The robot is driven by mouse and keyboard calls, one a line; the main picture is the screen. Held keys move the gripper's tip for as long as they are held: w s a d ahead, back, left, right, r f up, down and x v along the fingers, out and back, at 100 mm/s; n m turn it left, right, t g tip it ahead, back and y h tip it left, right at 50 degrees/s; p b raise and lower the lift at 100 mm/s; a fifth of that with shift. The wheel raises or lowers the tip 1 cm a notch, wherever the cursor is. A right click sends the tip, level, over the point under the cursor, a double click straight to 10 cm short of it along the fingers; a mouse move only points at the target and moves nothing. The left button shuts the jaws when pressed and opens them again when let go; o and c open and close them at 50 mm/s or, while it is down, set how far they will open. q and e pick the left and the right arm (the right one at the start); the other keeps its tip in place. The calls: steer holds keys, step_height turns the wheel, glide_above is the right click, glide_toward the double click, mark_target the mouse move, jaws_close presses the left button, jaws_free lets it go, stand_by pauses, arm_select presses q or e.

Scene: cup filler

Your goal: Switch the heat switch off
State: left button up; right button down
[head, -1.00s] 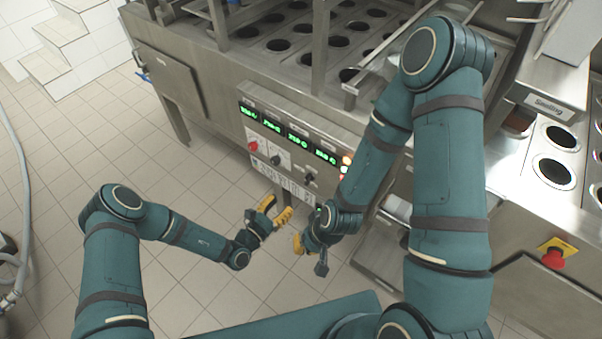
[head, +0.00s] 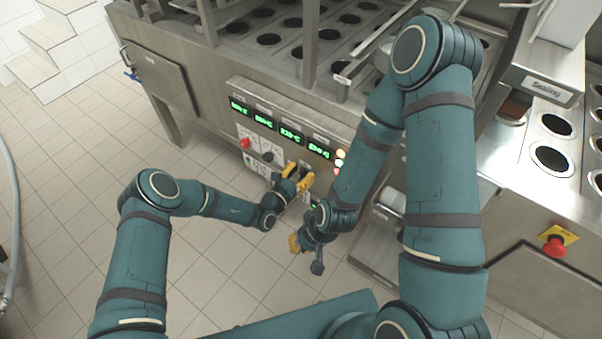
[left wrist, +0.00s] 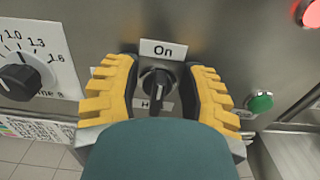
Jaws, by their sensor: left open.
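The heat switch (left wrist: 157,88) is a black rotary knob in the left wrist view, on the metal panel under a label reading "On" (left wrist: 164,50). Its pointer is close to upright. A lower label, starting with "H", is partly hidden behind the knob. My left gripper (left wrist: 155,85) is open, with a yellow finger on each side of the knob, apparently not touching it. In the head view my left gripper (head: 298,180) is at the panel and covers the switch. My right gripper (head: 300,243) hangs lower, away from the panel; its finger opening is unclear.
A dial knob (left wrist: 20,78) is left of the switch and a green button (left wrist: 260,102) is to its right. A red light (left wrist: 311,12) is at top right. Green displays (head: 292,134) sit above the controls. A red emergency button (head: 554,246) is far right. Tiled floor below is open.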

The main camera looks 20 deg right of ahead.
arm_select(q)
jaws_close()
steer(key=shift+n, duration=0.3)
steer(key=n, duration=0.4)
steer(key=shift+w+a+n+b, duration=0.3)
steer(key=shift+w, duration=0.05)
steer(key=n, duration=0.3)
steer(key=shift+w+a+f+n, duration=0.1)
steer(key=shift+w+f+n, duration=0.15)
steer(key=shift+n, duration=0.15)
steer(key=n, duration=0.1)
steer(key=n+b, duration=0.1)
steer(key=n, duration=0.2)
steer(key=shift+w+a+f, duration=0.1)
steer(key=shift+a+f, duration=0.05)
steer(key=shift+f, duration=0.15)
steer(key=shift+f+n+b, duration=0.15)
steer(key=shift+n+b, duration=0.2)
steer(key=shift+n, duration=0.85)
steer(key=shift+f+n+b, duration=0.15)
steer(key=shift+n+b, duration=0.2)
steer(key=shift+n, duration=0.85)
